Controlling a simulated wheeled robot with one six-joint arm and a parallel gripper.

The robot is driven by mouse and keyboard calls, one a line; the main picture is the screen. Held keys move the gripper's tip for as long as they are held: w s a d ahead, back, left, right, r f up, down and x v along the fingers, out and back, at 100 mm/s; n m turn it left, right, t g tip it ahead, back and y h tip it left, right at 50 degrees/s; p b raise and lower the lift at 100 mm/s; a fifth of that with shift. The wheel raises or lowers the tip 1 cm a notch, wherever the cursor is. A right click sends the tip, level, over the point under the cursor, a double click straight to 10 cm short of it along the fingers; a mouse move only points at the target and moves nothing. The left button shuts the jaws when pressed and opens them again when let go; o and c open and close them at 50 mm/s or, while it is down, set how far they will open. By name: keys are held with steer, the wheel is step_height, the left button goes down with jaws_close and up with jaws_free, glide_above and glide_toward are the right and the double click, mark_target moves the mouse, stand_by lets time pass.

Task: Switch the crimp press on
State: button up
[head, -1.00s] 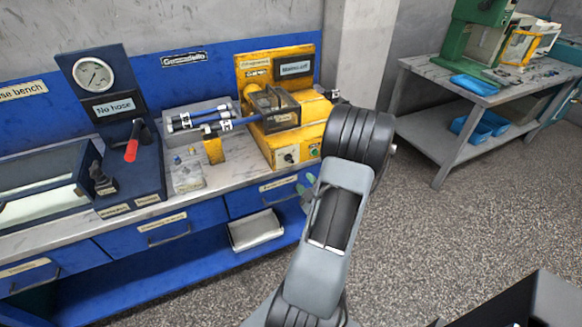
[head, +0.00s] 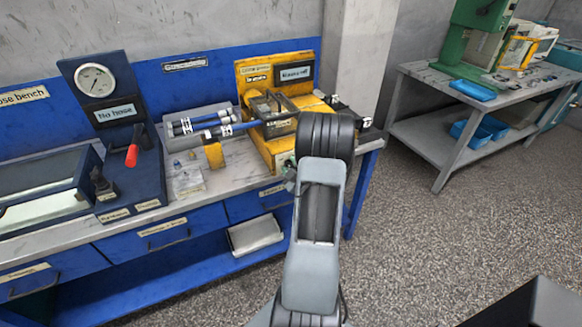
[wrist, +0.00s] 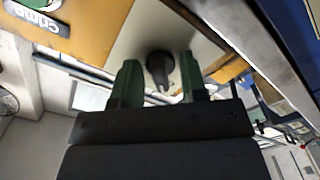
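The yellow crimp press (head: 254,138) stands at the right end of the blue bench in the head view. Its upper sign (head: 295,73) seems to read "Mains off". In the wrist view a black rotary knob (wrist: 160,70) sits on a pale metal plate in the yellow front panel (wrist: 100,22). My gripper (wrist: 159,62) is open, with one green finger on each side of the knob. Gaps show between knob and fingers; I cannot tell how deep the knob lies between them. In the head view my arm hides the knob and most of my gripper.
Blue-banded hoses (head: 205,130) lie on a rack left of the press. A gauge panel with a red lever (head: 132,155) stands further left. An open shelf with a white tray (head: 255,233) is below. A grey table (head: 420,75) stands right, with clear floor between.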

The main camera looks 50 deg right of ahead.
steer(key=c, duration=0.6)
steer(key=shift+f+m+b, duration=0.1)
steer(key=shift+m+b, duration=0.25)
steer(key=shift+m, duration=0.05)
steer(key=shift+m+b, duration=0.8)
steer(key=shift+m, duration=0.3)
steer(key=m+b, duration=0.1)
steer(key=m, duration=0.2)
steer(key=shift+m+b, duration=0.3)
steer(key=shift+b, duration=0.05)
steer(key=m+b, duration=0.1)
steer(key=m, duration=1)
steer(key=shift+m, duration=0.3)
